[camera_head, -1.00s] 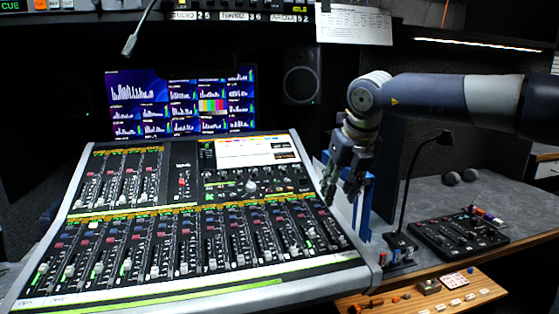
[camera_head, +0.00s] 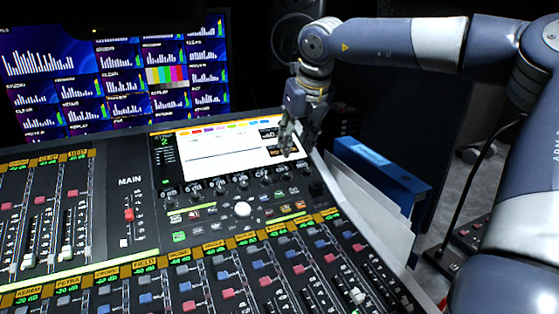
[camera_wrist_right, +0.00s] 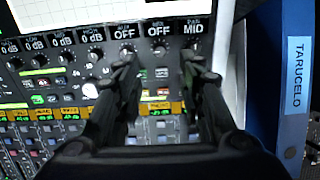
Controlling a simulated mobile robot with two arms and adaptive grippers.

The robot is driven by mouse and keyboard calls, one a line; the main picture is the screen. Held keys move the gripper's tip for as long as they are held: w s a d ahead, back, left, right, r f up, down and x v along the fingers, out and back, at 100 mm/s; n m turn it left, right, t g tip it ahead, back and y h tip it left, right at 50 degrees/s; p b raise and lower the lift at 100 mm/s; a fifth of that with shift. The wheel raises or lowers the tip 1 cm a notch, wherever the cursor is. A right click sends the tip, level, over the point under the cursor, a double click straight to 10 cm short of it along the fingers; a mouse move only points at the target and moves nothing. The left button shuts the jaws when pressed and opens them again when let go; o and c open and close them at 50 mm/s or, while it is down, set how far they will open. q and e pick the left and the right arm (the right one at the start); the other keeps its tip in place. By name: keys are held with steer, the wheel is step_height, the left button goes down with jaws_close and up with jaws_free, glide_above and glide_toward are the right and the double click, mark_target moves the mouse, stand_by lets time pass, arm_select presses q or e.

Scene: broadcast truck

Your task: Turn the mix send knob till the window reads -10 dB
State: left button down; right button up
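The mixing console has a row of dark knobs under its bright screen (camera_head: 215,148). In the right wrist view, small windows above the knobs read 0 dB at several places, then OFF (camera_wrist_right: 124,32), OFF (camera_wrist_right: 158,30) and MID under PAN at the right. A knob (camera_wrist_right: 160,48) under the right-hand OFF window shows between my fingers; I cannot tell which knob is the mix send. My right gripper (camera_head: 291,146) is over the right end of the screen and knob row. Its two fingers (camera_wrist_right: 160,68) are apart with nothing held. My left gripper is out of view.
A blue binder (camera_head: 375,172) stands close to the console's right side, its label readable in the right wrist view (camera_wrist_right: 298,80). Monitors (camera_head: 110,75) stand behind the console.

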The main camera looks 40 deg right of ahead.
mark_target(288, 173)
steer(key=x, duration=1)
steer(key=shift+f, duration=0.25)
jaws_close()
